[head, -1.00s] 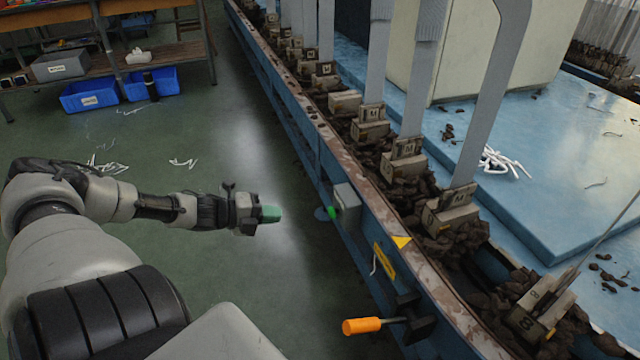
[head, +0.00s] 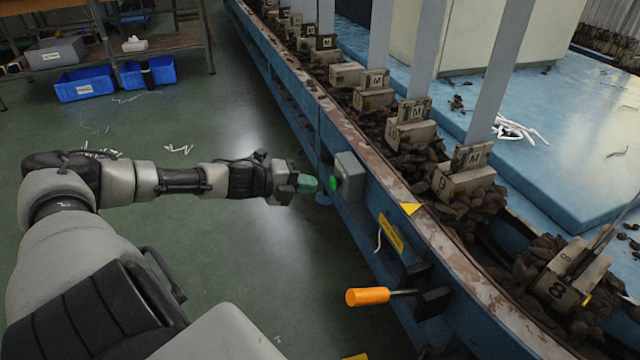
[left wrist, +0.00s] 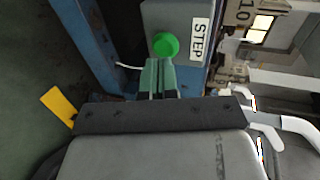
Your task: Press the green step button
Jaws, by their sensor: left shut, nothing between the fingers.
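The green step button (head: 333,184) sticks out of the left face of a grey box (head: 350,176) on the side of the blue machine frame. In the left wrist view the round green button (left wrist: 165,45) shows on the box (left wrist: 178,18), beside a white label reading STEP (left wrist: 199,40). My left gripper (head: 308,184) is shut and empty, its green fingertips pointing at the button from a short way off. In the left wrist view the fingertips (left wrist: 158,66) lie just below the button and overlap its lower edge; I cannot tell contact there. My right gripper is not in view.
An orange-handled lever (head: 368,296) juts out from the frame, nearer than the box. A yellow label (head: 391,233) is on the frame. Numbered blocks (head: 464,174) and dark clumps line the machine's top. Blue bins (head: 86,88) stand far left. The green floor is mostly clear.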

